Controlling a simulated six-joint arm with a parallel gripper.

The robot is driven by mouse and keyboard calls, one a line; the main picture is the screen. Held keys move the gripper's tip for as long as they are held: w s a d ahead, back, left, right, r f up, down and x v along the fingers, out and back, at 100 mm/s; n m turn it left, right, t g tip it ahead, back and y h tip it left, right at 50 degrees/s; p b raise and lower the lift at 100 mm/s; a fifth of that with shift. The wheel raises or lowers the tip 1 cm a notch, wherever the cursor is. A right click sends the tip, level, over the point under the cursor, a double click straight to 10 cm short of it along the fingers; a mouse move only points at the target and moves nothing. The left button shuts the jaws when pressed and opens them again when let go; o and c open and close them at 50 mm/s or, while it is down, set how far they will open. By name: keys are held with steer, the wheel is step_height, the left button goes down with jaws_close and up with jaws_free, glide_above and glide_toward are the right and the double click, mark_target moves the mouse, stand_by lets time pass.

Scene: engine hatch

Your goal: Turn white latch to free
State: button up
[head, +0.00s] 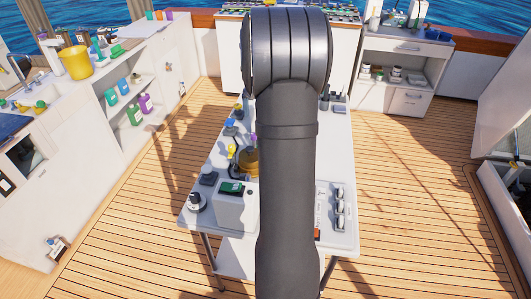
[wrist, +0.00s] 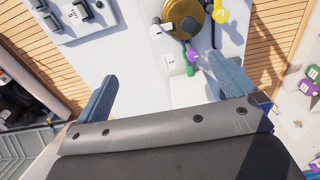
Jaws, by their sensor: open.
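My gripper (wrist: 163,80) shows in the wrist view with its two blue fingers spread wide. A panel with several grey and dark fittings (wrist: 78,14) is at the upper left, apart from the fingers. In the head view my arm covers the middle of the table and hides the gripper. The brass part (head: 249,160) shows left of the arm.
A white box with a green top (head: 236,206) and a dark knob (head: 196,202) stand at the table's front left. A panel with silver fittings (head: 339,209) lies on the right. A counter with bottles (head: 130,100) is at left. Wooden deck (head: 410,200) at right is clear.

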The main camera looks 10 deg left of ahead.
steer(key=shift+r, duration=1)
